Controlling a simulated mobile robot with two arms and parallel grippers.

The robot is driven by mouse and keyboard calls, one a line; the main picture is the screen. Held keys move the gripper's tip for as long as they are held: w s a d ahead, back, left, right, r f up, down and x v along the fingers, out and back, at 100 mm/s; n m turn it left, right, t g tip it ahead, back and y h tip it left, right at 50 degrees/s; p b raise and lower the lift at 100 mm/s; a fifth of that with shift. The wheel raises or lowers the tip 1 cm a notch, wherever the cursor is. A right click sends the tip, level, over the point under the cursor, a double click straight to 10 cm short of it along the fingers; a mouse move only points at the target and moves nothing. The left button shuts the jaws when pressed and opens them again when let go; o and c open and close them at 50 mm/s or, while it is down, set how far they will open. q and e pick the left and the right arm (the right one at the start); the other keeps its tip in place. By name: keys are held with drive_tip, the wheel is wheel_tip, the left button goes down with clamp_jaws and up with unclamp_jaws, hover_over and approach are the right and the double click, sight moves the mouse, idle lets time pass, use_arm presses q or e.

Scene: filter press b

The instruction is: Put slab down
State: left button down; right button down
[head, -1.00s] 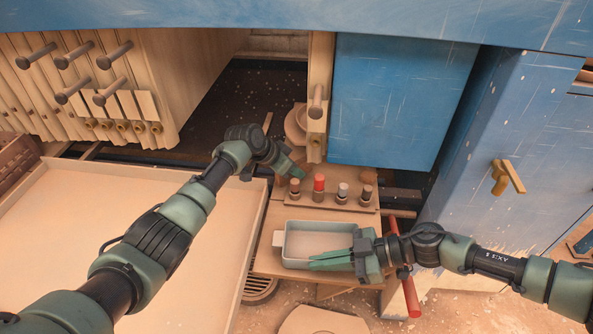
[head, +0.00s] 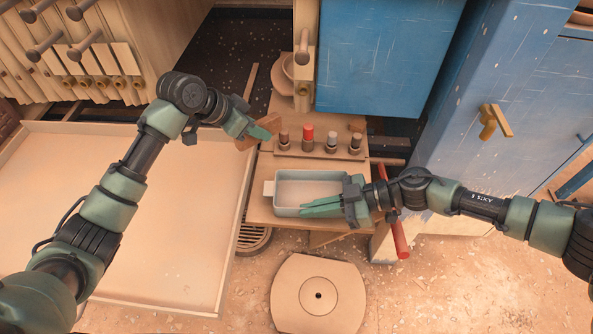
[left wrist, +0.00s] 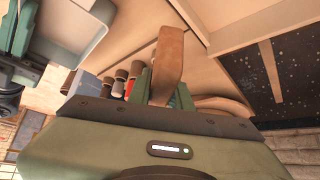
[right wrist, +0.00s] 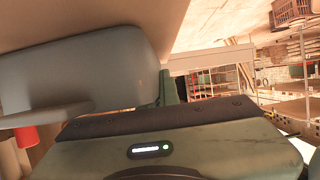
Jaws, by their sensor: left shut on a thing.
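The slab (head: 242,146) is a small brown piece held at my left gripper (head: 261,133), partly hidden by the fingers. In the left wrist view the slab (left wrist: 169,60) stands up between the fingers, tall and narrow. The gripper is shut on it, left of the bottle rack, near the large pale tray's right edge. My right gripper (head: 308,207) is at the front right of a grey-blue dish (head: 284,207), its fingers along the dish's front wall. The right wrist view shows the dish (right wrist: 80,75) close against it; whether the fingers grip the wall is unclear.
A wooden rack (head: 296,148) with several small bottles stands behind the dish. The large pale tray (head: 130,215) lies open and empty at left. A red-handled bar (head: 400,240) is beside my right gripper. A round-sided wooden plate (head: 318,285) lies on the floor.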

use_arm(q)
drive_tip(key=s+d+r+m+g+h, duration=0.1)
drive_tip(key=s+d+r+m, duration=0.15)
drive_tip(key=s+d, duration=1)
use_arm(e)
drive_tip(key=shift+d, duration=0.1)
use_arm(q)
hover_over(322, 194)
drive_tip(key=s+a, duration=0.1)
drive_tip(key=a, duration=0.1)
drive_tip(key=shift+m, duration=0.25)
drive_tip(key=f, duration=0.5)
drive_tip(key=shift+s+a+f, duration=0.2)
drive_tip(key=shift+f, duration=2.35)
drive_tip(key=shift+f, duration=0.15)
drive_tip(key=c, duration=1.6)
unclamp_jaws()
drive_tip(key=shift+o, duration=0.2)
drive_tip(key=shift+a+r, duration=0.25)
drive_tip(key=shift+r, duration=0.15)
drive_tip(key=v, duration=1.1)
drive_tip(key=shift+r, duration=0.15)
